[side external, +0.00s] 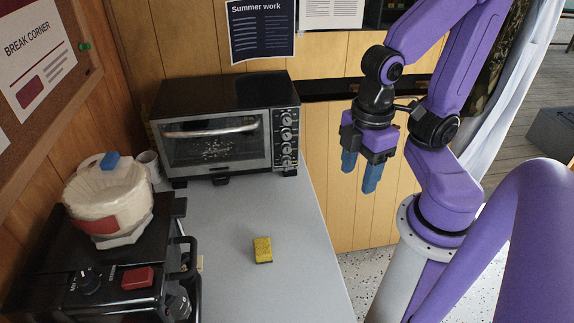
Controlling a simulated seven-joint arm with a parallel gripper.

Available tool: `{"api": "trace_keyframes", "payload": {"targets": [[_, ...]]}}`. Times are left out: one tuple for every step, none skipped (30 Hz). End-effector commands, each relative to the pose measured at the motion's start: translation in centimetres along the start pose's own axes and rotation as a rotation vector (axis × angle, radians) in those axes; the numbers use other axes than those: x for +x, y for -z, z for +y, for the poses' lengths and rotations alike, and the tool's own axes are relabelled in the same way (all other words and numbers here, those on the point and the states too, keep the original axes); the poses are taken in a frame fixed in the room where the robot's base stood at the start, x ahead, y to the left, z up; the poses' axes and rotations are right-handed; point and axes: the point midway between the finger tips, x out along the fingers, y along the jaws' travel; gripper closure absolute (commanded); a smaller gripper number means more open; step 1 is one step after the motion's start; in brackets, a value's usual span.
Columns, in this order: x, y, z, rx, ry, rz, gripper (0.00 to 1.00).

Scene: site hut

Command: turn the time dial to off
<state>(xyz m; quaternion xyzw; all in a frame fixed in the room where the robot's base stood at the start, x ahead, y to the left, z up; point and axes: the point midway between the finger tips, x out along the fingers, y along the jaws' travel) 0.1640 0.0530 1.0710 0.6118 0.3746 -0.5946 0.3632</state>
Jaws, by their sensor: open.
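A black and silver toaster oven (217,128) stands at the back of the grey counter with its glass door shut. A column of several round knobs (287,135) runs down the right side of its front. The labels are too small to read, so I cannot tell which knob is the time dial or where it points. My gripper (360,180) has blue fingertips pointing down. It is open and empty, in the air to the right of the oven, apart from the knobs.
A yellow sponge (262,250) lies on the counter (235,215), in front of the oven. A black appliance (100,265) with a dial and red block stands at the left, with a white bowl-like item (108,195) on top. The counter around the sponge is clear.

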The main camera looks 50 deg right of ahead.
Motion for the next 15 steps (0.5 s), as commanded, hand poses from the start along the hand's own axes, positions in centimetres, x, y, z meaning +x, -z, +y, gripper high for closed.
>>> {"api": "trace_keyframes", "payload": {"targets": [[0.1, 0.0, 0.1, -0.001, -0.004, -0.009, 0.44], [0.2, 0.1, 0.2, -0.002, -0.008, -0.019, 0.44], [0.5, 0.1, 0.4, -0.004, -0.015, -0.036, 0.44], [0.7, 0.2, 0.6, -0.007, -0.024, -0.054, 0.44], [1.0, 0.3, 0.8, -0.012, -0.035, -0.076, 0.44], [1.4, 0.4, 1.2, -0.018, -0.051, -0.110, 0.44], [1.8, 0.5, 1.5, -0.022, -0.066, -0.140, 0.44], [2.2, 0.6, 1.9, -0.029, -0.082, -0.173, 0.44], [2.8, 0.8, 2.4, -0.038, -0.105, -0.217, 0.44], [3.2, 0.9, 2.8, -0.044, -0.123, -0.250, 0.44], [3.6, 1.0, 3.2, -0.053, -0.142, -0.284, 0.44], [4.2, 1.1, 3.7, -0.064, -0.166, -0.327, 0.44], [4.6, 1.2, 4.1, -0.071, -0.184, -0.359, 0.44], [5.0, 1.3, 4.5, -0.080, -0.202, -0.390, 0.44], [5.5, 1.5, 5.0, -0.093, -0.227, -0.432, 0.44]]}}
